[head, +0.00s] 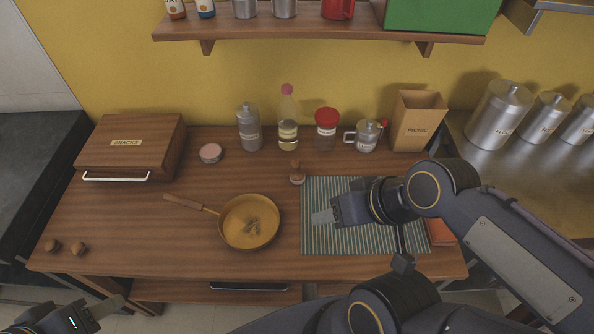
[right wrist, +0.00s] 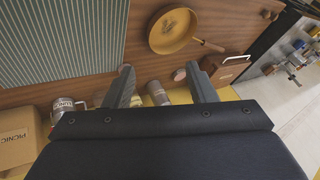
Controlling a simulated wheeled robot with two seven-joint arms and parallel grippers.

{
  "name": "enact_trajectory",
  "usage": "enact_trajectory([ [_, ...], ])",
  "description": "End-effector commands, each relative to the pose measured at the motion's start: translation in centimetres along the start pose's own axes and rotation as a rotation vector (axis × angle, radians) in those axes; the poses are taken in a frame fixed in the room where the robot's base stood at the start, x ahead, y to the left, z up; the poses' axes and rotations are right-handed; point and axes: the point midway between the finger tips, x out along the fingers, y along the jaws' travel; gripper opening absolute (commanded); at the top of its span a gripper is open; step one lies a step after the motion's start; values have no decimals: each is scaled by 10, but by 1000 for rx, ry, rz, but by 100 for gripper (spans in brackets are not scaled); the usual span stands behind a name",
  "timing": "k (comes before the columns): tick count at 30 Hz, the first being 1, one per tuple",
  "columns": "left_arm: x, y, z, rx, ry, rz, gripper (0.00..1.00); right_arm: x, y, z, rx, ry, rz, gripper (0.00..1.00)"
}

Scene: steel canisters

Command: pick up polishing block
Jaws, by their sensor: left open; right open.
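No thing is labelled as the polishing block. The likeliest match is a small brown wooden piece with a round knob on a wider base (head: 297,173), standing at the mat's back left corner. A flat orange-brown piece (head: 440,233) at the mat's right edge is partly hidden by my right arm, so I cannot be sure. My right gripper (head: 322,216) is over the striped mat, in front of the knobbed piece and apart from it. Its fingers are open and empty in the right wrist view (right wrist: 162,80). My left gripper (head: 108,308) is open at the lower left, off the table's front edge.
A yellow pan (head: 238,236) with brown bits lies left of the striped mat (head: 350,243). Bottles, jars and a picnic box (head: 416,122) line the back. A snacks box (head: 130,140) and a pink-topped tin (head: 210,153) stand left. The front left table is mostly clear.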

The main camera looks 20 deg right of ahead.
Motion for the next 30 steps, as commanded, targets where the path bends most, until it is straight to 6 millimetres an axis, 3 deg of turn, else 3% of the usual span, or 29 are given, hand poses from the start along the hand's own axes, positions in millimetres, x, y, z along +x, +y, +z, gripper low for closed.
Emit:
enact_trajectory([
  [5,5,-2,3,0,0,0,46,4,4,-15,76,-35,7,51],
  [14,24,-11,12,0,0,0,46,42,28,-92,478,-172,123,51],
  [21,39,-18,20,0,0,0,46,106,50,-149,805,-227,305,51],
  [30,53,-24,27,0,0,0,46,200,71,-193,1123,-184,561,51],
])
